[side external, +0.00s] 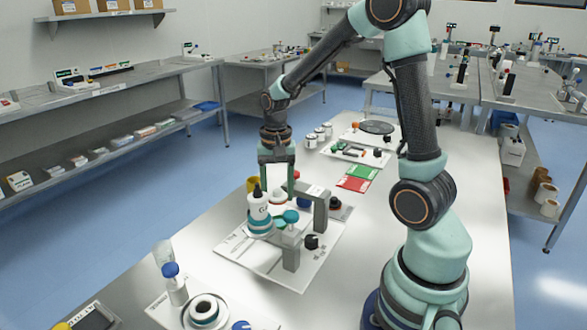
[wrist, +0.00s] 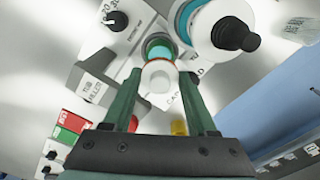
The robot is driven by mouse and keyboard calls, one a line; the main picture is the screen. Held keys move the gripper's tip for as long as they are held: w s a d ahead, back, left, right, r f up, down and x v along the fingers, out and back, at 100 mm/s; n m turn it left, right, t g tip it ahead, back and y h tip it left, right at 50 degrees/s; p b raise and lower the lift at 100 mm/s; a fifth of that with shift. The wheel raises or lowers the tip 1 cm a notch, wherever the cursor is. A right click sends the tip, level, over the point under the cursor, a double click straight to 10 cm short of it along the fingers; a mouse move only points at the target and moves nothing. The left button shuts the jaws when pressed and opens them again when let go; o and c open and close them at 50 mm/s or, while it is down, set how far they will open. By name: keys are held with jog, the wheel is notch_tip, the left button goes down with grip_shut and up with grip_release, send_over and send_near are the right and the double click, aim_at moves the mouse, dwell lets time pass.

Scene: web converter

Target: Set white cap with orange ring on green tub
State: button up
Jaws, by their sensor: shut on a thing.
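The white cap with the orange ring (wrist: 158,76) is between the fingertips of my gripper (wrist: 160,84) in the wrist view. My gripper is shut on it. The green tub (wrist: 159,46) shows just beyond the cap, partly covered by it. In the side view my gripper (side external: 277,178) points down over the white board on the bench, behind the white bottle. The cap (side external: 277,196) shows there as a small pale shape below the fingers. I cannot tell the height of the gap between cap and tub.
A white bottle with a black top (side external: 258,207) stands close to the left of my gripper. A grey bracket (side external: 318,208) stands at the right. Red (side external: 354,184) and green (side external: 363,172) pads lie behind. A blue-capped bottle (side external: 175,287) and a ringed roll (side external: 205,310) are in front.

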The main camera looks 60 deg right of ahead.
jog(key=shift+f, duration=2.65)
jog(key=shift+f, duration=0.45)
dwell(0.3)
jog(key=o, duration=1.5)
jog(key=shift+r, duration=0.15)
jog(key=shift+r, duration=2.85)
